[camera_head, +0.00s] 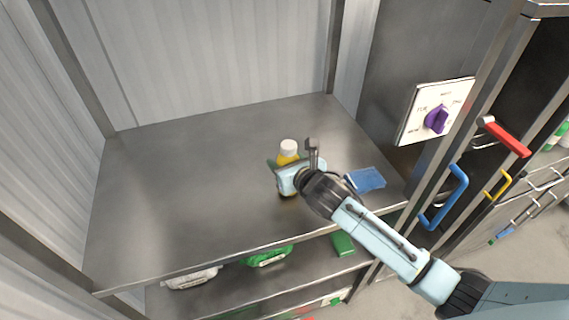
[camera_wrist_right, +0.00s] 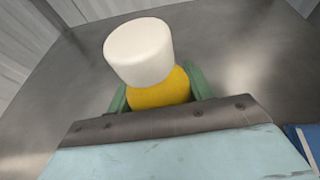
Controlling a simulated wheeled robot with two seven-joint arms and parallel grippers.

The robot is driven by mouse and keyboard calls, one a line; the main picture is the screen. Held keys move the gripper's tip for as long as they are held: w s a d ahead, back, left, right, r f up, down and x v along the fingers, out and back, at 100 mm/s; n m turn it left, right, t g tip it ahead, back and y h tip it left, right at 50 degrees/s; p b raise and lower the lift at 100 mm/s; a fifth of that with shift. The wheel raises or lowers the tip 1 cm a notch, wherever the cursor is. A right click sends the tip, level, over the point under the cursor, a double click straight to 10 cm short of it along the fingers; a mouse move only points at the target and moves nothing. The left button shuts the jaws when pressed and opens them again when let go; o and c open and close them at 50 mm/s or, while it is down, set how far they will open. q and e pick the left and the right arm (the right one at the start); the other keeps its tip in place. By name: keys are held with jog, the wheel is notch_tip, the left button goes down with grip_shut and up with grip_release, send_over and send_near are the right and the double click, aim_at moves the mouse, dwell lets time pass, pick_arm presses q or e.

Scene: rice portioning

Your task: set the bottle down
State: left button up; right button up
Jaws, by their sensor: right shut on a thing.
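A yellow bottle (camera_head: 289,158) with a white cap is over the grey metal shelf top, near its middle right. In the right wrist view the bottle (camera_wrist_right: 160,92) sits between the green fingers, with its white cap (camera_wrist_right: 138,52) toward the camera. My right gripper (camera_head: 284,164) is shut on the bottle. The bottle's lower part is hidden behind the gripper, so I cannot tell whether its base touches the metal surface. My left gripper is not in view.
The metal shelf top (camera_head: 180,190) is clear to the left. A blue flat item (camera_head: 367,179) lies right of the gripper. Green items (camera_head: 268,256) and a white one (camera_head: 190,279) lie on the shelf below. A panel with a purple knob (camera_head: 436,119) stands at right.

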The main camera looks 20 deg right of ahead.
jog(key=shift+f, duration=0.5)
jog(key=o, duration=1.2)
jog(key=shift+s+r, duration=0.15)
jog(key=v, duration=1.1)
jog(key=shift+s+d+r, duration=0.1)
jog(key=shift+s+r, duration=0.05)
jog(key=shift+s, duration=0.15)
